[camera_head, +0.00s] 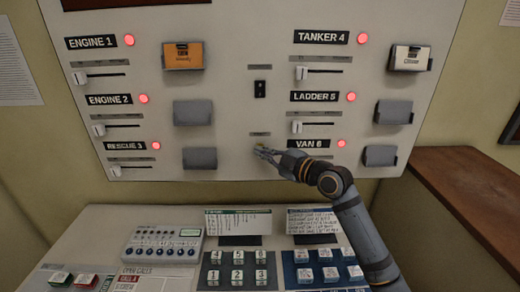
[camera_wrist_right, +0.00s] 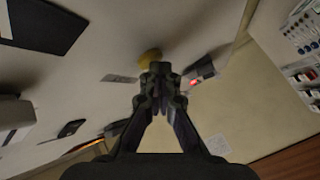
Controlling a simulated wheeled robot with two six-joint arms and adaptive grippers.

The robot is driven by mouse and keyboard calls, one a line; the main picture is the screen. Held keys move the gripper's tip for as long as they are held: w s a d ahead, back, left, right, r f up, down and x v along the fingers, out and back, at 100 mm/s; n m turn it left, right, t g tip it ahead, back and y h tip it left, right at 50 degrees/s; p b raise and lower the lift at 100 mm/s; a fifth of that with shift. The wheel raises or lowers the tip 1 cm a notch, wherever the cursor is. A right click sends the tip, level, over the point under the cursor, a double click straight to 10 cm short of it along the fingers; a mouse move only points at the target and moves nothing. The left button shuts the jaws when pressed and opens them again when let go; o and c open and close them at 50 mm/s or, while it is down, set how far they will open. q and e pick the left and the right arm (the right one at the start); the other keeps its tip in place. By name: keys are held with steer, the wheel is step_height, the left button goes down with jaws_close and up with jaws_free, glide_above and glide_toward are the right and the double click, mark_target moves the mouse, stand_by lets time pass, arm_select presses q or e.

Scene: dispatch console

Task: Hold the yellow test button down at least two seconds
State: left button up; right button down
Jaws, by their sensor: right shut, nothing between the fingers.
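The yellow test button (camera_wrist_right: 150,57) shows in the right wrist view, partly hidden behind my fingertips. It sits on the pale upright panel (camera_head: 225,110). In the head view only a small bit of yellow (camera_head: 262,147) shows at the fingertips. My right gripper (camera_head: 262,152) is shut and empty, with its tips at or very close to the button; it also shows in the right wrist view (camera_wrist_right: 158,75). I cannot tell whether the tips touch the button or whether it is pressed in. My left gripper is not in view.
A black switch (camera_head: 260,89) is above the button. Below is a desk with a grey device (camera_head: 163,246) and key blocks (camera_head: 238,270). A brown ledge (camera_head: 470,195) is at right.

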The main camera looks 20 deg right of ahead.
steer(key=shift+s, duration=0.1)
stand_by(0.5)
steer(key=shift+s+a, duration=0.2)
steer(key=shift+s, duration=0.5)
steer(key=s, duration=0.2)
steer(key=s+a, duration=0.1)
steer(key=s, duration=0.1)
steer(key=shift+s+a, duration=0.2)
steer(key=shift+s, duration=0.2)
steer(key=shift+f, duration=0.1)
